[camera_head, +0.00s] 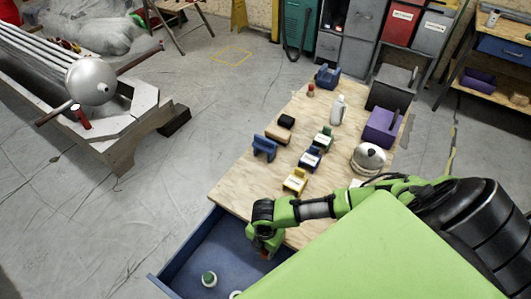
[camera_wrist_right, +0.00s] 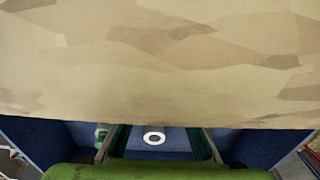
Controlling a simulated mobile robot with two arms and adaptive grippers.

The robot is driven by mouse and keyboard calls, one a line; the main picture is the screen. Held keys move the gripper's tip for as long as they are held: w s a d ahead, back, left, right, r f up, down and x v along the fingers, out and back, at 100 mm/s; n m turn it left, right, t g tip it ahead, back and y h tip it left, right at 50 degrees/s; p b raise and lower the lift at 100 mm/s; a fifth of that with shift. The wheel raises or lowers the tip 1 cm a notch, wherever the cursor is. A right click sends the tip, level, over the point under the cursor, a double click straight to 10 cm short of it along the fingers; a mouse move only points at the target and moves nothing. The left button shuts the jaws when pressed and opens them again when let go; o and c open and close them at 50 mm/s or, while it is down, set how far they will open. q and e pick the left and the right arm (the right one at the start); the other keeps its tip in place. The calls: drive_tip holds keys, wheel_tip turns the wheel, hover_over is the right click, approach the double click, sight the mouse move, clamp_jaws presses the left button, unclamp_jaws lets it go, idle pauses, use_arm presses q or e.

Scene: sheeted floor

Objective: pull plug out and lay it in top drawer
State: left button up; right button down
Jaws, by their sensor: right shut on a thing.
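The top drawer (camera_head: 180,262) is blue and stands open beside the wooden tabletop's near left edge. My right gripper (camera_head: 266,248) points down at that edge, over the drawer's inner side. I cannot tell for sure that this is the plug. A round green and white thing (camera_head: 208,279) lies in the drawer, with a white thing partly cut off beside it. The right wrist view shows a white ring (camera_wrist_right: 154,138) between the fingers. My left gripper is out of view.
The wooden tabletop (camera_head: 240,190) carries several coloured blocks, among them a yellow one (camera_head: 295,181) and a blue one (camera_head: 264,146), plus a white bottle (camera_head: 338,110) and a purple bin (camera_head: 382,127). In the wrist view the wood (camera_wrist_right: 160,70) is very close. Floor left of the drawer is free.

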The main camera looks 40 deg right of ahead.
drive_tip(key=shift+f, duration=0.35)
drive_tip(key=c, duration=1.8)
unclamp_jaws()
drive_tip(key=shift+o, duration=0.2)
wheel_tip(320, 180, up, 12)
drive_tip(key=shift+s, duration=0.1)
